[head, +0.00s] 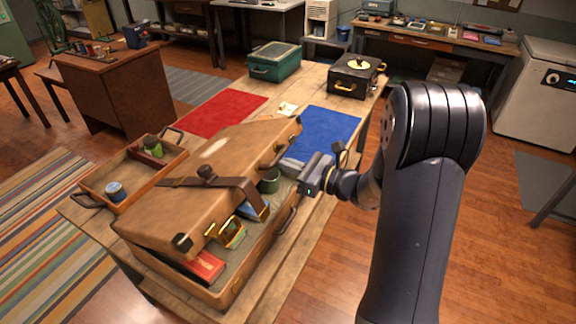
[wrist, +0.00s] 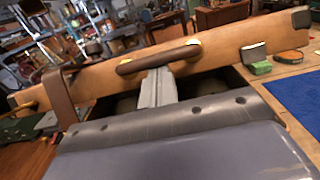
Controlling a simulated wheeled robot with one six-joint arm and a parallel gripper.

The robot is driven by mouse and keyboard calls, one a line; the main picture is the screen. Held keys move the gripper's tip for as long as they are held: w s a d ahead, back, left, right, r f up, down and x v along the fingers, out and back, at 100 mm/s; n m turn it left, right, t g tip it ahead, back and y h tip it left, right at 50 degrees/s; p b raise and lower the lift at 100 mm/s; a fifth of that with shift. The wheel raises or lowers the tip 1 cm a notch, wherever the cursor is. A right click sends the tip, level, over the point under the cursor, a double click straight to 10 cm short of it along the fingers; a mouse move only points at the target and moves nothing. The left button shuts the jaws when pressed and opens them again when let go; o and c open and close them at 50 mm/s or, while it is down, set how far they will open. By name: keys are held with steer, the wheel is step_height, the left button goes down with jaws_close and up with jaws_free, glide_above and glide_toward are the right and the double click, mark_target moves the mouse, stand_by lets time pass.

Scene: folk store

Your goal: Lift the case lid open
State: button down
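The brown case (head: 238,285) lies on a wooden table. Its lid (head: 213,160) is partly raised, with a gap along the side facing my arm. Inside are a red box (head: 203,266) and a green cylinder (head: 269,183). My gripper (head: 303,175) is at this open side, close to the raised lid edge. In the wrist view, my narrow grey fingers (wrist: 157,86) lie side by side and look shut. Their tips reach the lower edge of the dark lid handle (wrist: 157,59); whether they touch it is unclear. A strap (head: 215,184) crosses the lid.
An open tray (head: 172,174) with small items stands left of the case. A red mat (head: 219,113), a blue mat (head: 324,133), a green case (head: 273,63) and a record player (head: 349,79) occupy the table's far part. Wooden floor is clear on the right.

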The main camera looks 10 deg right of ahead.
mark_target(280, 155)
steer(key=shift+w+a+r, duration=0.1)
steer(key=shift+r, duration=0.35)
steer(key=shift+w+a+r+p, duration=0.15)
steer(key=shift+a+r+p, duration=0.1)
steer(key=shift+r+p, duration=0.25)
steer(key=shift+w+a+r+p, duration=0.2)
steer(key=shift+r+p, duration=0.15)
steer(key=shift+r, duration=0.25)
steer(key=shift+a+r, duration=0.15)
steer(key=shift+r, duration=0.15)
steer(key=shift+w+a+r+p, duration=0.2)
steer(key=shift+r+p, duration=0.15)
steer(key=shift+r, duration=0.05)
steer(key=shift+w+a+r+p, duration=0.15)
steer(key=shift+a+r+p, duration=0.05)
steer(key=shift+r+p, duration=0.15)
